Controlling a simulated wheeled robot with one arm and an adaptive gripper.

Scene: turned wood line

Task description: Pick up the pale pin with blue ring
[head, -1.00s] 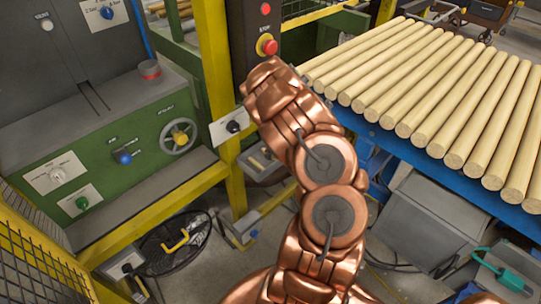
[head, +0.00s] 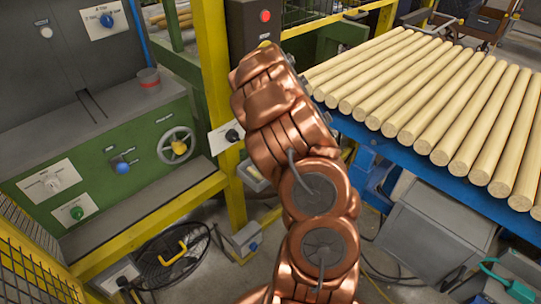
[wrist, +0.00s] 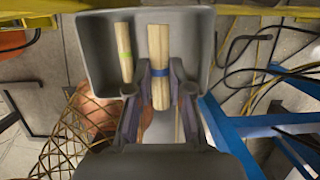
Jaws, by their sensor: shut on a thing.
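The pale pin with blue ring (wrist: 160,45) shows in the wrist view, its blue band near the middle of the visible length. My gripper (wrist: 160,72) is shut on it, with one dark finger on each side close to the blue ring. A second pale pin with a green ring (wrist: 124,52) lies to its left, apart from the fingers. Both pins appear within the outline of a grey bin (wrist: 198,45); I cannot tell whether the held pin is clear of its floor. In the head view my copper arm hides the gripper and the pins.
A blue-framed rack of pale wooden rods (head: 430,95) stands at the right. A green machine (head: 110,150) with knobs and a handwheel is at the left. A yellow post (head: 210,75) rises beside my arm. Cables and a black fan (head: 175,255) lie on the floor.

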